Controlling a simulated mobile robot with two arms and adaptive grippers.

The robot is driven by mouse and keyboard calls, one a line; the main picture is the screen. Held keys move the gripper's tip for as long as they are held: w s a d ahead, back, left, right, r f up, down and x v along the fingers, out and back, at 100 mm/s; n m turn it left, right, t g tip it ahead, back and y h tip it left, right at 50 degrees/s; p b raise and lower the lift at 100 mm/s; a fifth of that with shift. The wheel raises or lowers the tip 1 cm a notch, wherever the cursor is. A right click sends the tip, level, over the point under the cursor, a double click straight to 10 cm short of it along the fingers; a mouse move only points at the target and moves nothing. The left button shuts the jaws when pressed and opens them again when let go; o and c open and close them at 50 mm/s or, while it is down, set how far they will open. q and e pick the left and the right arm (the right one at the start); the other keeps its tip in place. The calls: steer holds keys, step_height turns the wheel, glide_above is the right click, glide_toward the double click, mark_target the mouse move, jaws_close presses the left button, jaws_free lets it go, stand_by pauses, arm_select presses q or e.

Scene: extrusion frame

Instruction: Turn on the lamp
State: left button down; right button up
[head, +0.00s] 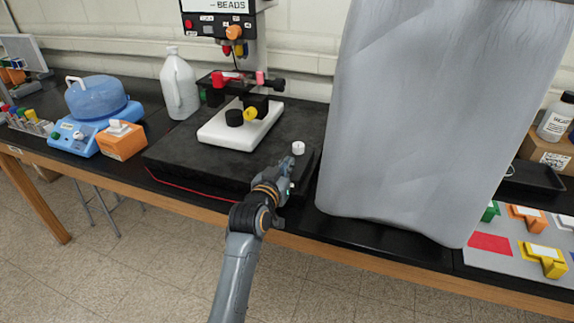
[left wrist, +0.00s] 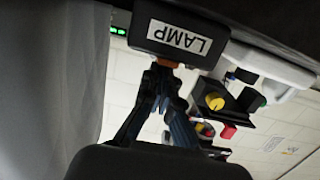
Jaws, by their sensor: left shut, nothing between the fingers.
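A black box with a white label reading LAMP (left wrist: 180,38) shows upside down in the left wrist view. A small orange part (left wrist: 168,63) shows at its edge, right by my fingertips. My left gripper (head: 291,164) is shut and empty at the front right corner of the black base, just in front of a white knob (head: 298,148). In the left wrist view the fingertips (left wrist: 163,74) are at the orange part; I cannot tell whether they touch it. Small green lights (left wrist: 118,31) glow beside the box. My right gripper is out of view.
A large grey upright shape (head: 425,120) stands close to the right of my gripper. A white block (head: 240,125) with black and yellow knobs lies on the black base (head: 185,165). A white jug (head: 178,85) and a blue device (head: 75,137) stand left. Coloured parts (head: 490,243) lie right.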

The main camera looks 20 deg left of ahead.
arm_select(q)
steer(key=shift+r, duration=0.15)
steer(key=shift+w+g+p, duration=0.15)
steer(key=shift+g+p, duration=0.25)
steer(key=shift+p, duration=0.85)
steer(key=shift+f+b, duration=0.3)
steer(key=shift+r+p, duration=0.35)
steer(key=r+p, duration=0.3)
steer(key=shift+w+r+p, duration=0.3)
steer(key=shift+r, duration=0.05)
steer(key=s+r+b, duration=0.2)
steer(key=s+r, duration=0.1)
steer(key=s, duration=0.6)
steer(key=shift+s+a, duration=0.2)
steer(key=shift+s, duration=0.1)
steer(key=shift+r, duration=0.1)
